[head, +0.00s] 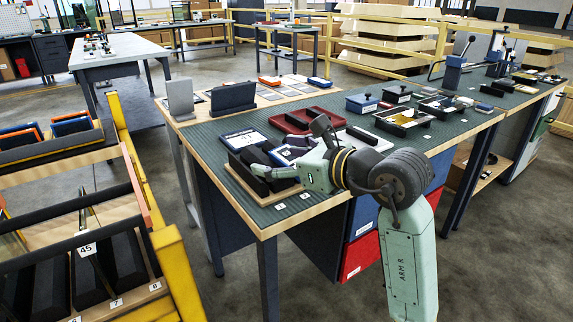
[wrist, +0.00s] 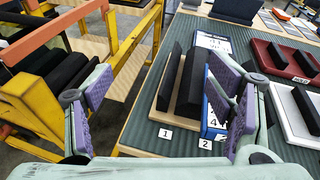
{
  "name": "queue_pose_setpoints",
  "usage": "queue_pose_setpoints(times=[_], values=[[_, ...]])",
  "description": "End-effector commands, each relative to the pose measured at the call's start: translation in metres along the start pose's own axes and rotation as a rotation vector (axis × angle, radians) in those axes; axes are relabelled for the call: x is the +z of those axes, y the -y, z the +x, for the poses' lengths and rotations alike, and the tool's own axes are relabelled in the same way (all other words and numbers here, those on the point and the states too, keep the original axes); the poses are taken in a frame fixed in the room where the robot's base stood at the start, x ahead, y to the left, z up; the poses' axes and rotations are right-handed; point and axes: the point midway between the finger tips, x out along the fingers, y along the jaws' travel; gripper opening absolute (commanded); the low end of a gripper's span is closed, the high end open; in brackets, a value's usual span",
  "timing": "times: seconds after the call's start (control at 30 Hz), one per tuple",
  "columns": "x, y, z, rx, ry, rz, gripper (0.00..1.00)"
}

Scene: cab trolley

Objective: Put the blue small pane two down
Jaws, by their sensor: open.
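Several blue-edged pieces are in view, and I cannot tell which is the small pane. One blue-edged white plate with a number (head: 243,139) lies on the bench; it also shows in the wrist view (wrist: 212,41). A blue piece (head: 319,82) lies on the bench's far wooden strip. Blue panes (head: 71,127) stand in the yellow trolley. My gripper (wrist: 165,103) is open and empty, above the bench's near left end, its right finger partly hiding the blue-edged piece.
The yellow trolley (wrist: 140,60) with dark slotted blocks stands left of the bench. A red tray (head: 300,118) and a white tray (wrist: 293,122) are on the green bench mat (head: 330,205).

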Motion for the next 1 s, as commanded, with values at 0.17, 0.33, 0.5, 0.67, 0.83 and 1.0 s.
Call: queue_pose_setpoints(times=[0.17, 0.33, 0.5, 0.67, 0.83, 1.0], values=[[-0.041, 0.063, -0.04, -0.21, -0.144, 0.02, 0.75], [-0.05, 0.076, -0.032, -0.24, -0.17, 0.027, 0.75], [-0.053, 0.081, -0.005, -0.238, -0.168, 0.027, 0.75], [-0.055, 0.085, 0.007, -0.24, -0.166, 0.027, 0.75], [-0.052, 0.087, 0.027, -0.235, -0.166, 0.026, 0.75], [-0.056, 0.093, 0.051, -0.237, -0.165, 0.028, 0.75]])
